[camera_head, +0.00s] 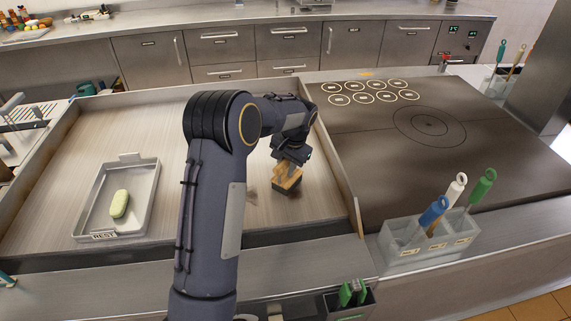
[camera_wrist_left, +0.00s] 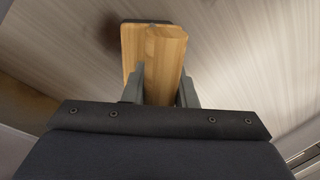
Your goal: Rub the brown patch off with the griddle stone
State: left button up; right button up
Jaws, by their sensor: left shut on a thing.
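In the left wrist view the fingers (camera_wrist_left: 162,88) clasp the wooden handle (camera_wrist_left: 165,50). A faint brown patch (camera_head: 250,192) shows on the plate just left of the stone, partly hidden by my arm. The brown patch also shows in the left wrist view (camera_wrist_left: 108,36), left of the handle. My right gripper is out of view.
A metal tray (camera_head: 84,206) labelled REST holds a pale green oval bar (camera_head: 120,204) at the left. A raised divider (camera_head: 335,160) stands right of the stone. Beyond it are a dark hob (camera_head: 440,150) and a caddy (camera_head: 400,245) of coloured-handled tools.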

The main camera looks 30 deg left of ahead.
pick_arm(q)
jog(key=shift+s+d+b, duration=0.5)
jog(key=shift+s+d, duration=0.5)
jog(key=shift+s, duration=0.2)
jog(key=shift+s+d+f+b, duration=0.1)
jog(key=shift+s+d+b, duration=0.4)
jog(key=shift+s+d, duration=0.35)
jog(key=shift+s+d+b, duration=0.4)
jog(key=shift+s+d, duration=0.45)
jog(key=shift+s, duration=0.25)
jog(key=shift+s+d, duration=0.8)
jog(key=shift+s, duration=0.2)
notch_tip(320, 180, up, 6)
jog(key=p, duration=0.4)
jog(key=shift+r, duration=0.2)
